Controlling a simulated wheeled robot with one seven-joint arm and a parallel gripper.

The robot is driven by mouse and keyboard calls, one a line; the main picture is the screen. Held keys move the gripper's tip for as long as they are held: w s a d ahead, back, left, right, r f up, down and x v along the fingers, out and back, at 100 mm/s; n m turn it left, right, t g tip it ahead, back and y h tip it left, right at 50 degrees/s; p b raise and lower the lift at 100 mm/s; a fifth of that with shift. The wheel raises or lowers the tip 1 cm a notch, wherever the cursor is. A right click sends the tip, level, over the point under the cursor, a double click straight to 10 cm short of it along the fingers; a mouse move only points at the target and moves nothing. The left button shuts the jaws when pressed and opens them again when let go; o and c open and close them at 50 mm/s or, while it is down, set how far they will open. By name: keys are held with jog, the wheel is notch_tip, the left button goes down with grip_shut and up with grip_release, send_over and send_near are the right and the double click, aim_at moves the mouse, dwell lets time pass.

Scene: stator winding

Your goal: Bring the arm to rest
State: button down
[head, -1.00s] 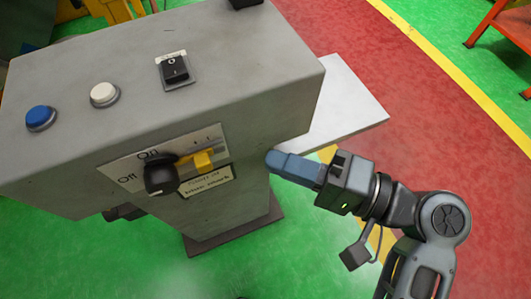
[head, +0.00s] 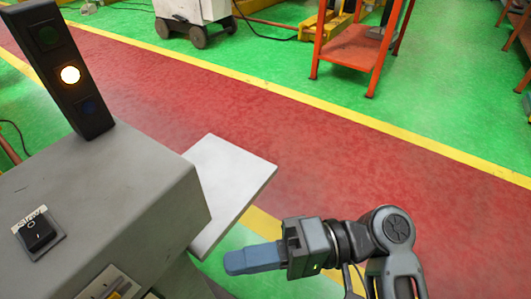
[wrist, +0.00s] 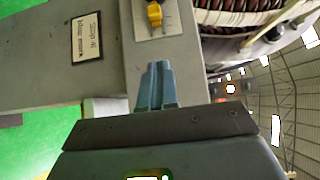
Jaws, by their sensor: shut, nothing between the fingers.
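My gripper (head: 232,262) is shut and empty, its blue fingers together. In the head view it hangs in the air right of the grey machine cabinet (head: 110,195), pointing left toward it. A gap shows between the fingertips and the cabinet's side. In the wrist view the shut fingers (wrist: 159,66) point at the cabinet's grey panel, which has a yellow switch (wrist: 155,14) and a label plate (wrist: 86,37). My arm is bent at the lower right of the head view.
A white shelf (head: 235,185) sticks out from the cabinet beside my gripper. A lamp tower (head: 70,74) stands on the cabinet, its middle light lit. An orange table (head: 355,45) stands far off. The red floor lane is clear.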

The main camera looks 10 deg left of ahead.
jog(key=s+d+f+m+t+h, duration=0.1)
jog(key=d+f+m+t+h, duration=0.15)
jog(key=d+f+t, duration=0.35)
jog(key=s+d+f+m+t+h, duration=0.15)
jog(key=f+m+t, duration=0.25)
jog(key=f, duration=0.4)
jog(key=s+d+f+m+t+h, duration=0.1)
jog(key=s+d+f+t+h, duration=0.2)
jog(key=d, duration=0.4)
jog(key=s+d+m+t+h, duration=0.1)
jog(key=s+d+t+h, duration=0.25)
jog(key=d, duration=0.35)
jog(key=s+d+r+n+t+h, duration=0.2)
jog(key=s+d+r+h, duration=0.1)
jog(key=s+r, duration=0.3)
jog(key=s+d+r+n+t+h, duration=0.2)
jog(key=s+d+r+t+h, duration=0.15)
jog(key=r, duration=0.45)
notch_tip(320, 180, up, 14)
jog(key=p, duration=1.3)
jog(key=shift+s+r, duration=0.25)
jog(key=shift+s, duration=0.15)
